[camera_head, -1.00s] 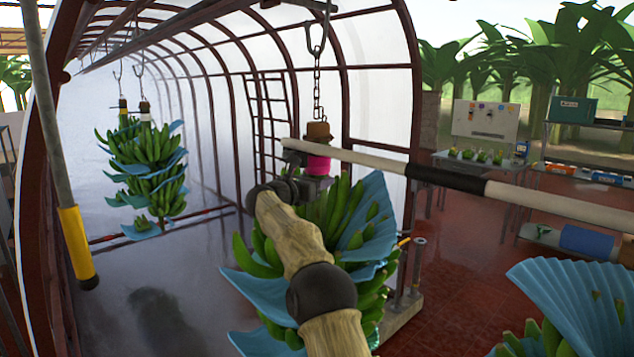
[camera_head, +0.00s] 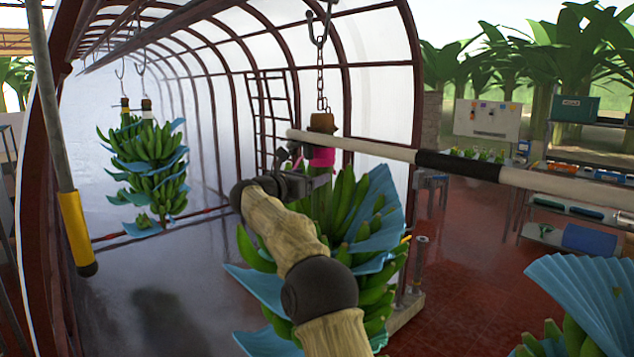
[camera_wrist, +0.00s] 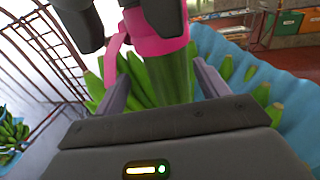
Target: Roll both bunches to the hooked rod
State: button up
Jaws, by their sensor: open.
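The near banana bunch (camera_head: 350,215), with blue sheets between its hands, hangs from a chain and hook. A pink band (camera_head: 320,156) wraps its stem below a brown top. My gripper (camera_head: 315,180) is at this stem, just under the pink band. In the wrist view the open jaws (camera_wrist: 163,80) stand either side of the green stem (camera_wrist: 172,75), with the pink band (camera_wrist: 160,45) above; contact cannot be told. A second bunch (camera_head: 560,338) with a blue sheet is cut off at the lower right. Which rod is the hooked one is unclear.
A grey pole (camera_head: 60,150) with a yellow sleeve slants at the left. More bunches (camera_head: 145,170) hang at the left inside the arched tunnel. Shelves (camera_head: 590,175) stand at the right.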

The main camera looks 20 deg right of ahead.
jog(key=b+v, duration=0.4)
jog(key=v, duration=0.8)
jog(key=shift+s+a+f, duration=0.1)
jog(key=shift+a, duration=0.25)
